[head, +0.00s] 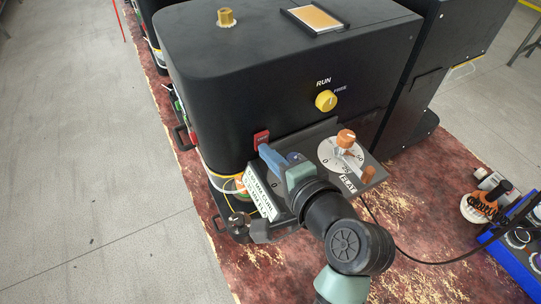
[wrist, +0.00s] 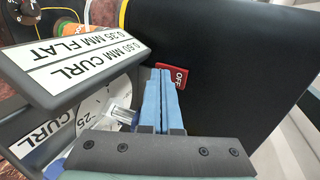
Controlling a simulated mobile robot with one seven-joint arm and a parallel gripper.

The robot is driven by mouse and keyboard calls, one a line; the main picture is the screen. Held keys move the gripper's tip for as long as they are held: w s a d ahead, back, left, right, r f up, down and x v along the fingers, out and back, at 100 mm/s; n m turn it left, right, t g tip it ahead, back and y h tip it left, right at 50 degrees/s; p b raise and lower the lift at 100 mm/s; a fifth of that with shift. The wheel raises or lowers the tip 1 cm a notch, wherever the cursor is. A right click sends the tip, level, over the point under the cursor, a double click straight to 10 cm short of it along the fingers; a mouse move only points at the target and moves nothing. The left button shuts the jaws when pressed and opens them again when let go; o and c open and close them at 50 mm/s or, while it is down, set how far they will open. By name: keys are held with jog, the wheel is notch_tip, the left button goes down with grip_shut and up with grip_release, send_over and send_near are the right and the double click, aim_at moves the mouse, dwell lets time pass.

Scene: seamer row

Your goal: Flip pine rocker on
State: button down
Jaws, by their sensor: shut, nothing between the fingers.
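A red rocker (head: 261,138) is on the front of the black machine, low and left of the yellow knob. It also shows in the wrist view (wrist: 178,78), where its face reads OFF. No marking that I can see names it pine. My gripper (head: 265,150) has blue fingers and is shut with nothing between them. In the wrist view the fingertips (wrist: 160,72) are close beside the rocker, overlapping its left edge in the picture. I cannot tell whether they touch it.
A yellow RUN/FREE knob (head: 326,101) is up and right on the black machine (head: 240,80). An orange-knobbed dial (head: 346,137) is right of my gripper. A white label plate (head: 262,196) reading CURL and FLAT is close by my gripper. A blue crate (head: 512,262) stands far right.

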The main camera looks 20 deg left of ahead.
jog(key=shift+r, duration=0.1)
jog(key=shift+r+p, duration=0.85)
jog(key=shift+p, duration=0.15)
jog(key=shift+f, duration=0.1)
